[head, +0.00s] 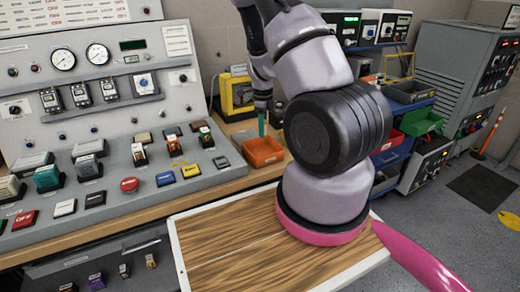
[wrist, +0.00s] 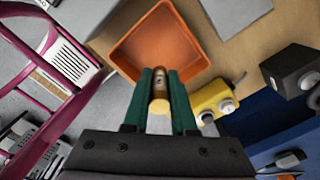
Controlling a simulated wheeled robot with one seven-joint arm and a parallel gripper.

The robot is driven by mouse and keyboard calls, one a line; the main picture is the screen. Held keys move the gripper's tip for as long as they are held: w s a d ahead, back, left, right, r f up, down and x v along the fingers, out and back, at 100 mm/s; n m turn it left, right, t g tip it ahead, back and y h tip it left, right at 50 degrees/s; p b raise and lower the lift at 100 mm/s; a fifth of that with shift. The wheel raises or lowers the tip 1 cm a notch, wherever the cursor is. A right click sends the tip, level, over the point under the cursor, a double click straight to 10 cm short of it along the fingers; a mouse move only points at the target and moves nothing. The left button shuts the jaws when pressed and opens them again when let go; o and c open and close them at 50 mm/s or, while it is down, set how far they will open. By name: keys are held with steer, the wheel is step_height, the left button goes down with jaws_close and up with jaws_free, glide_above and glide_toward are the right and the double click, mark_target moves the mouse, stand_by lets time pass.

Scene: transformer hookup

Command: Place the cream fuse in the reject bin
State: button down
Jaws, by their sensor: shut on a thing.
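The cream fuse (wrist: 160,104) is a small cylinder with a pale yellow end, seen in the wrist view between the teal fingers of my gripper (wrist: 158,88). My gripper is shut on it. An open orange bin (wrist: 194,70) lies beyond the fingertips and looks empty where it shows. No label shows on it. In the head view, my gripper (head: 262,124) points down at the back of the orange bin (head: 264,158). The fuse cannot be made out there.
A sloped control panel (head: 120,170) with switches and gauges stands at the left. A yellow device (head: 237,94) sits behind the bin. A rack with red (head: 386,141) and green (head: 421,122) bins stands at the right. A wooden tabletop (head: 225,258) is clear in front.

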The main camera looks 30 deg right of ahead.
step_height(320, 180, down, 8)
steer(key=shift+f, duration=0.1)
stand_by(0.4)
steer(key=c, duration=0.7)
jaws_free()
steer(key=shift+f, duration=0.1)
steer(key=shift+c, duration=0.2)
